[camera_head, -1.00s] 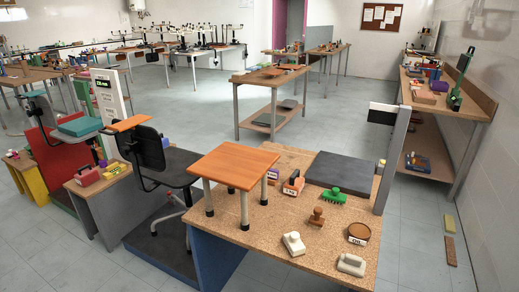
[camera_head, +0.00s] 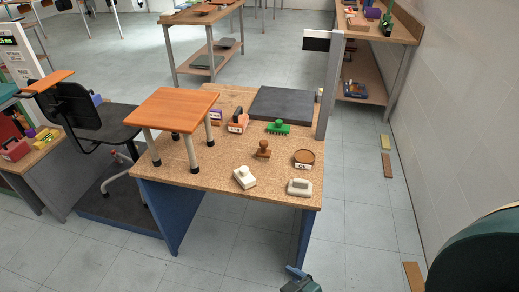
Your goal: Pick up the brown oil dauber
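A brown knob-handled dauber (camera_head: 263,149) stands on the cork-coloured tabletop (camera_head: 222,168), near the middle. To its right is a round brown-topped container (camera_head: 304,158) labelled OIL, apart from it. Neither is touched by a gripper. No gripper fingers show clearly. A dark green and black rounded part of my body fills the lower right corner, and a small dark part shows at the bottom edge; I cannot tell what that is.
Around the dauber are a green brush (camera_head: 278,127), two pale blocks (camera_head: 244,177) (camera_head: 299,187) and a dark slab (camera_head: 283,103). An orange stool-like stand (camera_head: 172,109) is at left. A grey post (camera_head: 330,85) rises at the right edge.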

